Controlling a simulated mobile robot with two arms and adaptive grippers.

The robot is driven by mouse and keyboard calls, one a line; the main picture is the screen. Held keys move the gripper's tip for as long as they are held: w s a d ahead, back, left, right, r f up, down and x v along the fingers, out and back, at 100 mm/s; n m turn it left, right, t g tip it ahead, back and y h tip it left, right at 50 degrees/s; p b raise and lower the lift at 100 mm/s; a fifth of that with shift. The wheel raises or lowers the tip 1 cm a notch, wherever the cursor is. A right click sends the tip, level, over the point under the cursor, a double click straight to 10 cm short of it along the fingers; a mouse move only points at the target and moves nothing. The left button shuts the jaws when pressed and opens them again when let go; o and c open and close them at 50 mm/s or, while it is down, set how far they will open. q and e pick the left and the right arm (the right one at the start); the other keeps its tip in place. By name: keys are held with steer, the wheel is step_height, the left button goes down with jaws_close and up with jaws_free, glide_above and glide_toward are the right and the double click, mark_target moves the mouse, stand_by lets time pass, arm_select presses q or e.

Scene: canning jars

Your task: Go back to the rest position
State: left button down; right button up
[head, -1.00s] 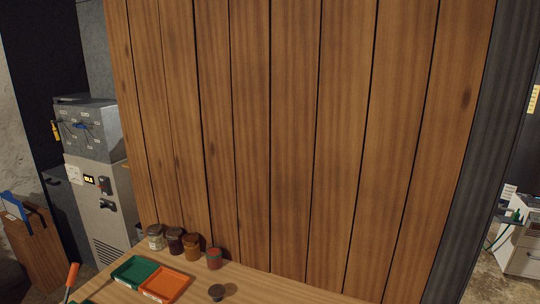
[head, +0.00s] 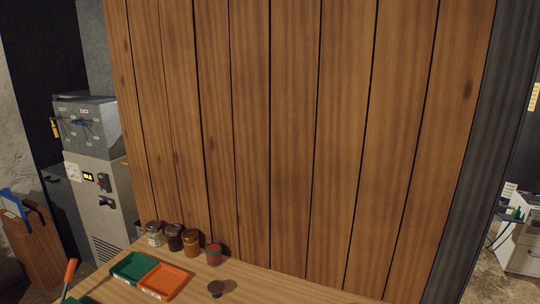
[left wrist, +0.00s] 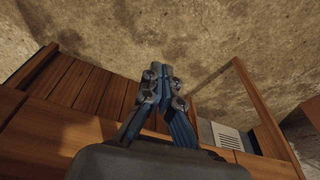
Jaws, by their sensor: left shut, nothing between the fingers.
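My left gripper (left wrist: 158,92) shows in the left wrist view with its fingers together and nothing between them. It points toward a rough stone-like surface, with wooden panelling beyond and below it. Neither gripper shows in the head view. In the head view several canning jars stand in a row at the back of the wooden table: a pale jar (head: 154,234), a dark jar (head: 174,238), an amber jar (head: 191,243) and a red jar (head: 213,255). A small dark round object (head: 216,289) lies in front of them.
A green tray (head: 116,264) and an orange tray (head: 180,273) sit side by side on the wooden table (head: 265,285). A wooden plank wall (head: 290,130) rises behind it. A grey cabinet (head: 100,200) stands at left, a white drawer unit (head: 525,250) at far right.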

arm_select(q)
steer(key=s+a+f+g+b, duration=0.1)
steer(key=s+a+f+b, duration=0.1)
steer(key=s+f, duration=1.5)
step_height(320, 180, down, 4)
steer(key=shift+s+a+r, duration=0.15)
steer(key=shift+s+a, duration=0.25)
steer(key=shift+a, duration=0.15)
